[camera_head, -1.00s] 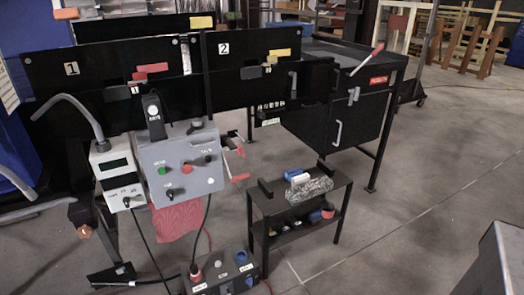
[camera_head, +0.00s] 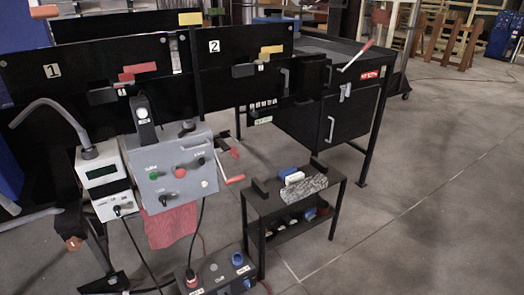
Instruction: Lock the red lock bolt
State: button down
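Several red parts show, and I cannot tell which is the red lock bolt. A red-tipped lever (camera_head: 357,55) slants up from the black cabinet (camera_head: 318,120) at the back right. A red-handled crank (camera_head: 233,179) sticks out right of the grey control box (camera_head: 172,160). My gripper is not in view.
A grey meter box (camera_head: 104,180) stands left of the control box. A low black table (camera_head: 258,205) and a socket box (camera_head: 215,273) stand in front. The floor at right is clear.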

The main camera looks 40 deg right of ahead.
aim_at(234, 152)
jog(key=z, duration=0.8)
jog(key=k, duration=0.95)
jog(key=i, duration=0.85)
jog(key=u, duration=0.05)
